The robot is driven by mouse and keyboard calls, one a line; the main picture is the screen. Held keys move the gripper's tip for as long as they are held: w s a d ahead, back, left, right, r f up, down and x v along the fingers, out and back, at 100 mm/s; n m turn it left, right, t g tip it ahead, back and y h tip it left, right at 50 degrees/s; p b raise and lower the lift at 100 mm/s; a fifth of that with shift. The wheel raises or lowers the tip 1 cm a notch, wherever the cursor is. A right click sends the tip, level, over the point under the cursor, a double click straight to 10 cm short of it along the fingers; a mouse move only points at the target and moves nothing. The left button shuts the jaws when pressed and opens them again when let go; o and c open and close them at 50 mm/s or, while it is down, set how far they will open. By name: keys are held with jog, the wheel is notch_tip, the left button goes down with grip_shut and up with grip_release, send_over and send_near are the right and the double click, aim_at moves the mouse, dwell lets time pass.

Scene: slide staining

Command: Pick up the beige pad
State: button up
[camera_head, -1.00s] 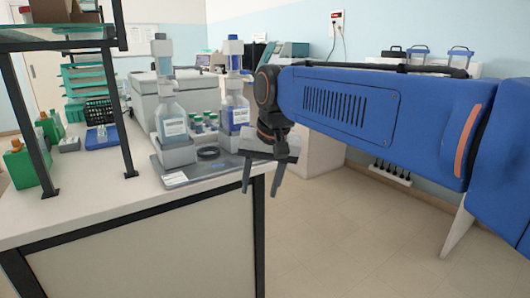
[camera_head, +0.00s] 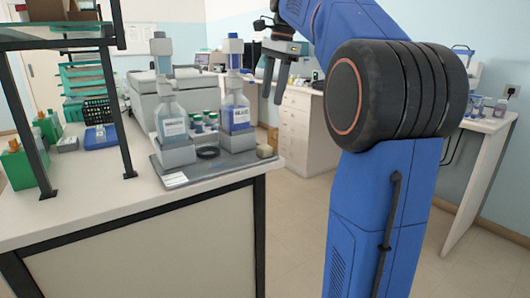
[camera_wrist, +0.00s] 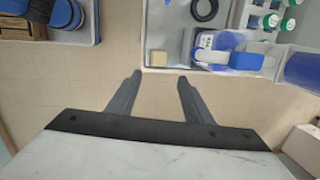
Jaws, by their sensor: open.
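The beige pad (camera_head: 265,151) is a small block on the right corner of the grey tray (camera_head: 215,167), beside the blue-liquid bottle (camera_head: 236,115). In the wrist view a small pale block at the tray's corner looks like the same pad (camera_wrist: 157,58). My gripper (camera_head: 272,98) points down with its fingers apart and nothing between them. It is higher than the pad in the head view, clear of the tray. In the wrist view my gripper (camera_wrist: 160,76) has its fingertips pointing towards the pad and the tray edge.
A clear-liquid bottle (camera_head: 171,122), a black ring (camera_head: 208,153) and several small vials share the tray. A shelf rack (camera_head: 122,110) stands on the bench at left. Open floor (camera_head: 300,230) lies right of the bench.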

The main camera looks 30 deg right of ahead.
send_over(265, 147)
jog(key=f, duration=1.2)
jog(key=shift+s+d, duration=0.15)
jog(key=shift+d, duration=0.1)
jog(key=shift+w+a+f, duration=0.1)
jog(key=shift+w+f, duration=0.05)
jog(key=shift+f, duration=1.15)
jog(key=shift+w+f, duration=0.1)
jog(key=shift+f, duration=1.15)
jog(key=shift+c, duration=0.3)
jog(key=c, duration=0.7)
